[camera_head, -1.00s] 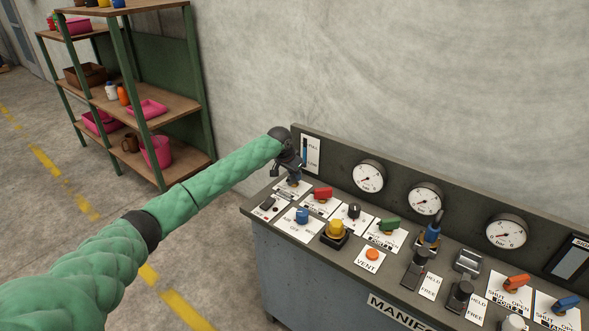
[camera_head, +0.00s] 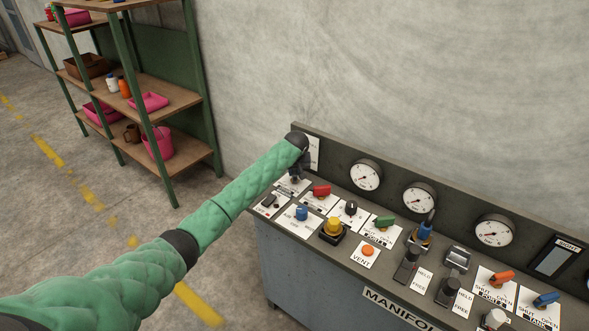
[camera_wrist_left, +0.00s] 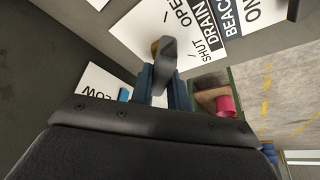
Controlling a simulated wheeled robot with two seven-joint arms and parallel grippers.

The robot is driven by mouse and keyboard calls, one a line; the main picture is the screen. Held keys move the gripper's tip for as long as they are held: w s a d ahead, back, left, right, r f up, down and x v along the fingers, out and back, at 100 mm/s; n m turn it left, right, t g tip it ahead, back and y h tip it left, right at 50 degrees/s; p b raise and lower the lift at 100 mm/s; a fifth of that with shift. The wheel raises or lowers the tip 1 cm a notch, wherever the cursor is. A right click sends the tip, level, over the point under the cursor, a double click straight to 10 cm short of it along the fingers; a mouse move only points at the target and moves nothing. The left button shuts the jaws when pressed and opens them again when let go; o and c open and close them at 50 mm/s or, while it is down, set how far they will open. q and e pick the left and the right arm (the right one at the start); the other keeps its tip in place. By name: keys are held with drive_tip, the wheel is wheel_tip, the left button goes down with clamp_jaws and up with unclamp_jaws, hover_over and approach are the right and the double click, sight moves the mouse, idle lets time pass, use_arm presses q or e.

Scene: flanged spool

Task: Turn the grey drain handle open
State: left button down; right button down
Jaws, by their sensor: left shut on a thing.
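The grey drain handle (camera_wrist_left: 168,53) shows in the left wrist view between the blue fingers of my left gripper (camera_wrist_left: 162,88). A brass-coloured bit shows beside the handle's far end. Its white plate (camera_wrist_left: 200,35) reads SHUT, OPEN and DRAIN. My left gripper is shut on the handle. In the head view my left gripper (camera_head: 297,173) is at the far left end of the panel, above the DRAIN plate. There the gripper hides the handle. My right gripper is not in view.
A raised back board with gauges (camera_head: 366,176) runs behind. A shelf (camera_head: 150,95) stands at the left.

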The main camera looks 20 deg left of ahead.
sight(296, 175)
use_arm(q)
drive_tip(key=shift+f+n, duration=0.1)
drive_tip(key=shift+n, duration=0.4)
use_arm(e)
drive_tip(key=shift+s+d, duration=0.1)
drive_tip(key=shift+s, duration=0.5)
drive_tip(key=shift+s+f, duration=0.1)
use_arm(q)
drive_tip(key=c, duration=1.3)
unclamp_jaws()
drive_tip(key=shift+c, duration=0.2)
